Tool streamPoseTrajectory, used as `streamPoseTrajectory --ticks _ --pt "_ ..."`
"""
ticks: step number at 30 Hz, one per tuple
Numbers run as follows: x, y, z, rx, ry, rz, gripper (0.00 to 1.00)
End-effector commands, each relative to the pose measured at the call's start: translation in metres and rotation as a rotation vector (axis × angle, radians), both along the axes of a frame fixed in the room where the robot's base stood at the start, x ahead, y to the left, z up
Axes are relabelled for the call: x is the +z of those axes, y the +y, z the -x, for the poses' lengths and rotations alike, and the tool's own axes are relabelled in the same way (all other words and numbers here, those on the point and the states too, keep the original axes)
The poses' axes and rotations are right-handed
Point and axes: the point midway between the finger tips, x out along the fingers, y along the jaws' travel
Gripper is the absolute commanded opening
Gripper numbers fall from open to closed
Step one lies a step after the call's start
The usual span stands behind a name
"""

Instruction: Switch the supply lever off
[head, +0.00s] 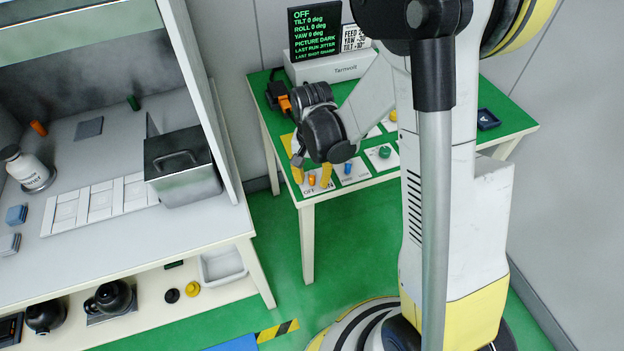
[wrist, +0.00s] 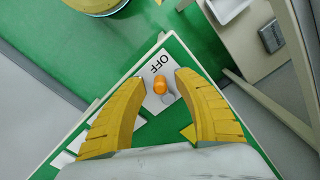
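The supply lever has an orange knob (wrist: 160,87) on a white plate (wrist: 158,68) marked OFF. In the wrist view the knob shows close to the OFF lettering. In the head view the small orange lever (head: 311,180) stands at the near left corner of the green-topped table. My gripper (head: 312,174) is over it with the yellow fingers spread. In the wrist view my gripper (wrist: 164,76) is open, a finger on each side of the knob, with gaps visible. I cannot tell the lever's exact tilt.
A black display (head: 315,32) with OFF at its top stands on a white Tarmvolt box (head: 330,67) at the back. A blue control (head: 347,168) and a green knob (head: 384,152) sit right of the lever. A grey workbench (head: 120,240) stands left, with green floor between.

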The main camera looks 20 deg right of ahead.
Motion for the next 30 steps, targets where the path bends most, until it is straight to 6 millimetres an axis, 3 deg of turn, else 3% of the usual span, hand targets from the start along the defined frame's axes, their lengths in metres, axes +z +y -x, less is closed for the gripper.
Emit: streamPoseTrajectory --ticks 4,5,8,9,14,22,30 --pt "0.0006 0.0000 0.0000 0.000 0.000 0.000 0.38" --pt "0.0006 0.0000 0.0000 0.000 0.000 0.000 0.33" --pt "0.0007 -0.0001 -0.0001 0.000 0.000 0.000 0.03" --pt "0.0007 -0.0001 -0.0001 0.000 0.000 0.000 0.00" --pt "0.0007 0.0002 -0.0002 -0.005 0.000 0.000 0.00" --pt "0.0005 0.0057 -0.0031 -0.171 0.000 0.000 0.00" --pt "0.0009 0.0059 -0.0033 -0.181 -0.001 -0.001 0.00"
